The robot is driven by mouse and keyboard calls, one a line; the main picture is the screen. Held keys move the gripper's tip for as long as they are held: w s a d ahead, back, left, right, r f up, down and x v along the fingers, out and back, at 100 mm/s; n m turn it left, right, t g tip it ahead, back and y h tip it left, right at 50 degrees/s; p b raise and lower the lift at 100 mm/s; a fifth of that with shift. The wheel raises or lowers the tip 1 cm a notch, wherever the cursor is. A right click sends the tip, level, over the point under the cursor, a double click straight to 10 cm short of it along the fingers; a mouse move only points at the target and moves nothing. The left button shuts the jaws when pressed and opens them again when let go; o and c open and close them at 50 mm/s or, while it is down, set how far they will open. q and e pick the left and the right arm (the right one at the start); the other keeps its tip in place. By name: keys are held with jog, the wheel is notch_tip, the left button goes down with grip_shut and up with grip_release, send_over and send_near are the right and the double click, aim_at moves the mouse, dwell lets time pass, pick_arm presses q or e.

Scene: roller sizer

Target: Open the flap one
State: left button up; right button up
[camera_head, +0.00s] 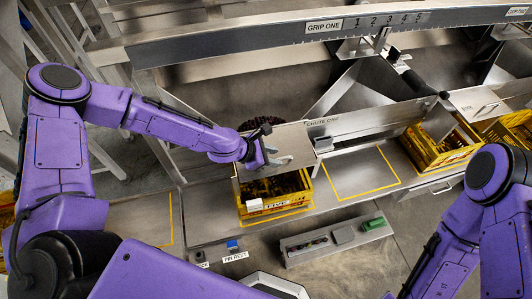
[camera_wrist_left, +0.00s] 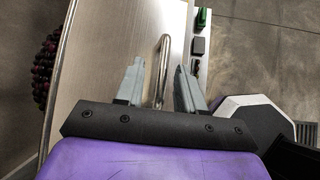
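The flap, a bare metal panel (camera_head: 290,139), is tilted above a yellow crate at the end of the chute marked "CHUTE ONE". In the left wrist view the panel (camera_wrist_left: 115,45) fills the middle, with a thin bar handle (camera_wrist_left: 162,62) standing on it. My left gripper (camera_head: 278,160) is at the flap's face. In the left wrist view its two grey fingers (camera_wrist_left: 158,82) are apart, one on each side of the handle, with gaps visible. I cannot tell how deep the handle sits between them. My right arm shows at the right; its gripper is out of view.
The yellow crate (camera_head: 282,206) below holds dark round items. More dark fruit (camera_wrist_left: 45,75) lies beyond the panel's left edge. Another yellow crate (camera_head: 452,158) stands right. An empty yellow-outlined spot (camera_head: 358,173) lies between. A control box (camera_head: 335,242) stands in front.

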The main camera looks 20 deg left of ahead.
pick_arm(q)
jog(key=p+v, duration=0.2)
jog(key=v, duration=0.7)
jog(key=shift+a+r+p, duration=0.15)
jog(key=shift+r+p, duration=0.05)
jog(key=shift+p, duration=0.1)
jog(key=a+f+m+y, duration=0.1)
jog(key=a+m+y, duration=0.1)
jog(key=a+f+y, duration=0.1)
jog(key=shift+s+a+f+m, duration=0.2)
jog(key=shift+a+f+m, duration=0.1)
jog(key=shift+m, duration=0.1)
jog(key=s+a+f+m+g+y, duration=0.1)
jog(key=s+a+f+m+y, duration=0.1)
jog(key=s+f+m, duration=0.2)
jog(key=s+a+f+m+g+y, duration=0.1)
jog(key=s+a+f+m+y, duration=0.1)
jog(key=s, duration=0.9)
jog(key=s+a+f+m+g+y, duration=0.1)
jog(key=s+a+f+m+y, duration=0.2)
jog(key=s+f+m, duration=0.4)
jog(key=shift+s+a+m, duration=0.55)
jog(key=shift+s+m, duration=0.15)
jog(key=shift+s, duration=0.05)
